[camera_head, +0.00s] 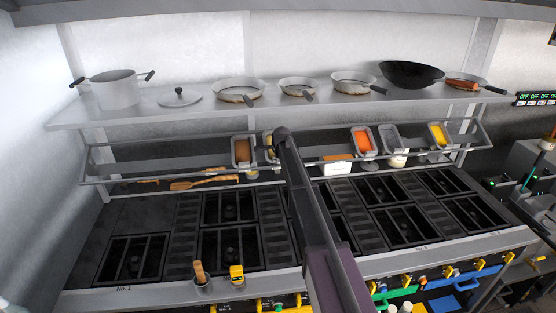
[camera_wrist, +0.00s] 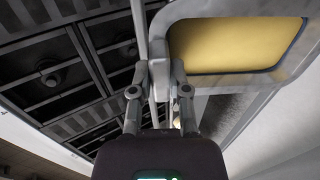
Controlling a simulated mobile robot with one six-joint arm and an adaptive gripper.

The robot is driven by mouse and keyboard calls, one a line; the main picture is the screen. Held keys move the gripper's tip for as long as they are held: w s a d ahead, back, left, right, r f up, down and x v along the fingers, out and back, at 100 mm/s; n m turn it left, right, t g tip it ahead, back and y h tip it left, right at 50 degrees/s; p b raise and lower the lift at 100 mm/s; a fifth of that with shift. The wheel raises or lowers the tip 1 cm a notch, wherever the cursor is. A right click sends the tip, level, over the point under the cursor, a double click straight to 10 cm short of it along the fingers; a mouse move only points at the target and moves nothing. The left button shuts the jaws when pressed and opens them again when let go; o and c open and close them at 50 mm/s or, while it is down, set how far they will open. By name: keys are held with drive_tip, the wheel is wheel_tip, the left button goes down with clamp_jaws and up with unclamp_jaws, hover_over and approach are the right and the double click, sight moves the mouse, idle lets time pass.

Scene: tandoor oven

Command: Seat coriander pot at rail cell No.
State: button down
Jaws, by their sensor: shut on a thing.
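In the wrist view my gripper (camera_wrist: 163,70) is shut on a metal edge at the left of a pale pot (camera_wrist: 195,11) with a yellow filling. I cannot read a label on it, so I cannot tell if it is the coriander pot. In the head view my arm hides the gripper; a narrow strip of a pot with yellowish filling (camera_head: 268,144) shows just left of the arm. It is at the height of the rail (camera_head: 205,166). I cannot tell whether it rests on the rail. Cell numbers on the rail are not readable.
A brown-filled pot (camera_head: 242,152) hangs close on the left. To the right are an orange-filled pot (camera_head: 364,141), a grey pot (camera_head: 391,139) and a yellow-filled pot (camera_head: 437,135). A shelf of pans (camera_head: 200,113) is above, burners (camera_head: 228,246) below. The rail's left part looks free.

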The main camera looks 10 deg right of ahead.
drive_tip(key=shift+b+x, duration=0.75)
drive_tip(key=shift+x, duration=0.15)
drive_tip(key=c, duration=0.5)
unclamp_jaws()
drive_tip(key=shift+s, duration=0.1)
drive_tip(key=shift+r, duration=0.1)
drive_tip(key=shift+p+v, duration=3.5)
drive_tip(key=shift+v, duration=0.45)
drive_tip(key=s+f+n+g+b, duration=0.2)
drive_tip(key=s+f+n+b, duration=0.4)
drive_tip(key=s, duration=0.9)
drive_tip(key=s+f+n+g+b, duration=0.2)
drive_tip(key=s+f+n+b, duration=0.4)
drive_tip(key=s, duration=1)
drive_tip(key=s+a+f+n+g+b, duration=0.1)
drive_tip(key=s+f+n+g+b, duration=0.1)
drive_tip(key=s+f+n+b, duration=0.4)
drive_tip(key=shift+s+f+b, duration=0.6)
drive_tip(key=shift+s+f, duration=0.4)
drive_tip(key=shift+s, duration=0.55)
drive_tip(key=shift+s+f+b, duration=0.55)
drive_tip(key=shift+s+f, duration=0.45)
drive_tip(key=shift+s, duration=0.55)
drive_tip(key=shift+s+f+b, duration=0.6)
drive_tip(key=shift+s+f, duration=0.4)
drive_tip(key=shift+s, duration=0.6)
